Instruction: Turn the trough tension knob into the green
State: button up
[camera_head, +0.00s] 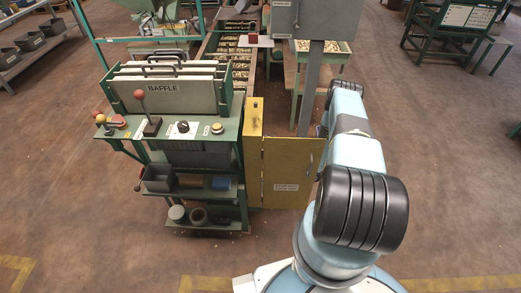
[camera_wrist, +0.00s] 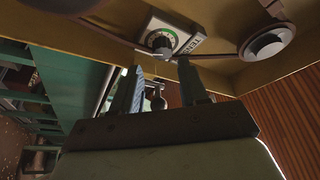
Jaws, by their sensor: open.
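The tension knob (camera_wrist: 160,42) is a small round knob on a pale dial plate with a green band, seen in the wrist view at top centre. A label (camera_wrist: 190,42), partly legible as TENSION, is beside it. The plate is fixed to a yellow-brown panel (camera_wrist: 225,70). My gripper (camera_wrist: 159,66) is open, its two dark fingers pointing up toward the knob. The fingertips are just below the knob in the picture; I cannot tell whether they touch it. The knob's pointer is too small to read. My gripper is hidden in the head view.
Beside the knob are a round grey disc (camera_wrist: 268,42) and a dark rod or belt. In the head view, a yellow cabinet door (camera_head: 290,165) stands near my arm.

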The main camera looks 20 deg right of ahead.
jog(key=x, duration=0.6)
jog(key=shift+a, duration=0.25)
jog(key=shift+w+r, duration=0.1)
jog(key=shift+w, duration=0.05)
